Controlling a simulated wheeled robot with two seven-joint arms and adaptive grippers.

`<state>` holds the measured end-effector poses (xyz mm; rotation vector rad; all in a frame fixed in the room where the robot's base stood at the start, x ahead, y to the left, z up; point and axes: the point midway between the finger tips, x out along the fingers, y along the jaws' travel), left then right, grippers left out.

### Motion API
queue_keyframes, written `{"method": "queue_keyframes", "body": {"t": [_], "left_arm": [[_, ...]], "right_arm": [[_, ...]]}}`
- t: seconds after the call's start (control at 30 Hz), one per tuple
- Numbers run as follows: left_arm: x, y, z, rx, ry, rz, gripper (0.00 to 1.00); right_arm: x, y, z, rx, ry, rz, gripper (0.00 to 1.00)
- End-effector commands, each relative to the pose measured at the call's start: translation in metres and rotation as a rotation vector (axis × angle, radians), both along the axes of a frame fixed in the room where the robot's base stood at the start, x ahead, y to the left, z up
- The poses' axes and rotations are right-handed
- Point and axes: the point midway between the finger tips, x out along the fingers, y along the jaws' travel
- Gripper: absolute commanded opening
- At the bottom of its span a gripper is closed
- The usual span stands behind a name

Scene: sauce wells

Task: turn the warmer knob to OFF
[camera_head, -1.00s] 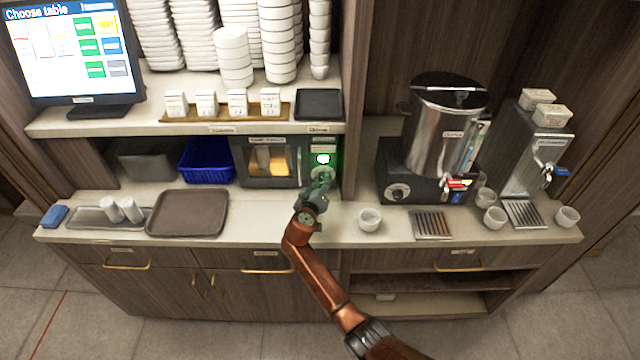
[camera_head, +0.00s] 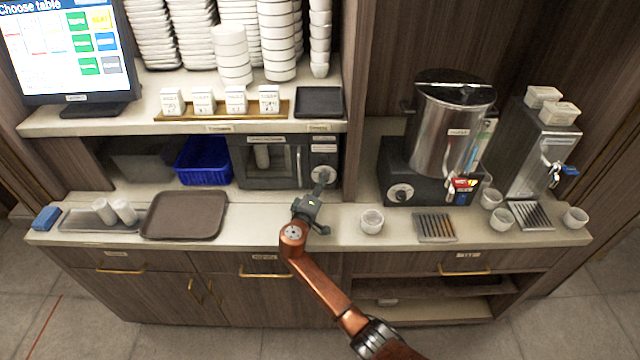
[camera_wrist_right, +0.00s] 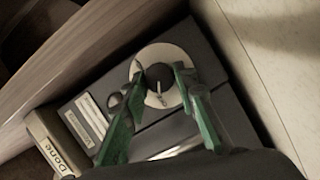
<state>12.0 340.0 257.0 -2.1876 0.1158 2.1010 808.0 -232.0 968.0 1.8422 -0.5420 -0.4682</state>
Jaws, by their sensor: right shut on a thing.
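The warmer (camera_head: 243,165) is a dark box with a window, under the shelf left of the upright panel. Its window is unlit, with a pale upright thing inside. The warmer knob (camera_head: 324,172) is on the right of its front, partly covered by my gripper. In the right wrist view the knob (camera_wrist_right: 160,88) sits on a pale round dial with a dark mark. My right gripper (camera_head: 322,180) reaches it from the front, and its green-tinted fingers (camera_wrist_right: 160,72) are shut on the knob from both sides. My left gripper is out of view.
A blue basket (camera_head: 205,162) stands left of the warmer. A brown tray (camera_head: 184,215) lies on the counter at front left. A white cup (camera_head: 371,221) and a steel urn (camera_head: 452,125) stand to the right. The shelf (camera_head: 200,124) overhangs the warmer.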

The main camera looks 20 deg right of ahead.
Motion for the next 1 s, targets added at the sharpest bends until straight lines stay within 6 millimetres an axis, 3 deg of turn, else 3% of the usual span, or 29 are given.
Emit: {"method": "queue_keyframes", "body": {"t": [0.47,0.5,0.73,1.0], "left_arm": [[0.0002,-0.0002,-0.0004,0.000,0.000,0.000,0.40],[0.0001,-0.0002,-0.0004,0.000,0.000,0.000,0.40],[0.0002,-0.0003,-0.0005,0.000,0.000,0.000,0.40],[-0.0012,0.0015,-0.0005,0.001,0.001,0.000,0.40]], "right_arm": [[0.0015,0.0037,0.0033,-0.012,-0.002,0.009,0.02],[0.0014,0.0035,0.0033,-0.012,-0.002,0.008,0.29],[0.0003,0.0004,0.0016,-0.011,0.000,0.003,0.44],[-0.0009,0.0001,0.0007,-0.010,0.002,0.001,0.44]]}}
